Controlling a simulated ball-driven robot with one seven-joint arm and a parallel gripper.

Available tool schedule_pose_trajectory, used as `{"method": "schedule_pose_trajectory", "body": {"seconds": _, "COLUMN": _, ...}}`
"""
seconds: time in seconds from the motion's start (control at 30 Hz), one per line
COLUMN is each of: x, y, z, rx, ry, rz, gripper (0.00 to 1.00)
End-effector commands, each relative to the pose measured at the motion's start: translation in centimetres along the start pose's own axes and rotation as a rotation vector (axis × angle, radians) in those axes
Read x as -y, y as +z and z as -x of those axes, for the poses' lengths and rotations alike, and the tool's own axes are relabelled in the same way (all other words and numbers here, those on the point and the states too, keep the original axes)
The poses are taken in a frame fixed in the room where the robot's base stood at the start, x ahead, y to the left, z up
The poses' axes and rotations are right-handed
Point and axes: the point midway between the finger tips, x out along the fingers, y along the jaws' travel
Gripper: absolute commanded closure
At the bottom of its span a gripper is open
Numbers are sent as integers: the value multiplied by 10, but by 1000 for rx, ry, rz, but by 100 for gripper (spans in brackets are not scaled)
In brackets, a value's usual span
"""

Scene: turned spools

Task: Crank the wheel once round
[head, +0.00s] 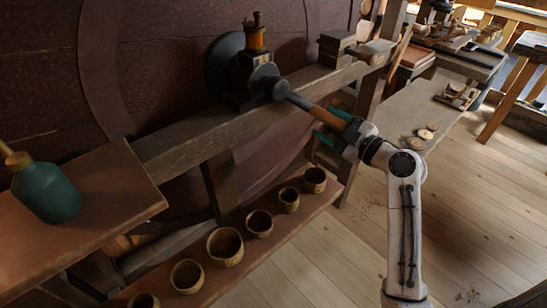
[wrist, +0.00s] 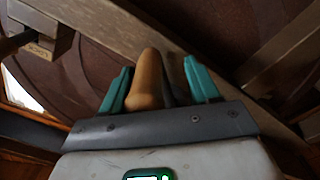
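A dark round wheel (head: 222,62) stands on the wooden beam in the head view, beside a dark block with an orange-brown upright part. A dark shaft (head: 293,97) runs from there down to the right and ends in an orange-brown wooden handle (head: 326,115). My gripper (head: 333,127), with teal fingers, is at the handle's outer end. In the wrist view the rounded handle (wrist: 148,80) lies between the spread fingers of my gripper (wrist: 158,66), nearer the left one. A gap shows toward the right finger. I cannot tell whether either finger touches it.
A large curved rim (head: 98,70) shows behind the beam (head: 205,127). Several wooden cups stand on a low shelf (head: 322,197). A green bottle (head: 47,190) stands on the left bench (head: 125,195). A bench with small wooden pieces (head: 425,134) is beyond my arm. Floor is open at right.

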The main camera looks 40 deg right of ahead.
Motion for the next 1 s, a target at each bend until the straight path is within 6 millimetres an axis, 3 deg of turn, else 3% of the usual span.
{"method": "schedule_pose_trajectory", "body": {"seconds": 0.13, "x": 14, "y": 1, "z": 0, "rx": 7, "ry": -16, "rz": -67, "gripper": 53}}
{"method": "schedule_pose_trajectory", "body": {"seconds": 1.0, "x": 49, "y": -12, "z": 1, "rx": 3, "ry": 6, "rz": -371, "gripper": 53}}
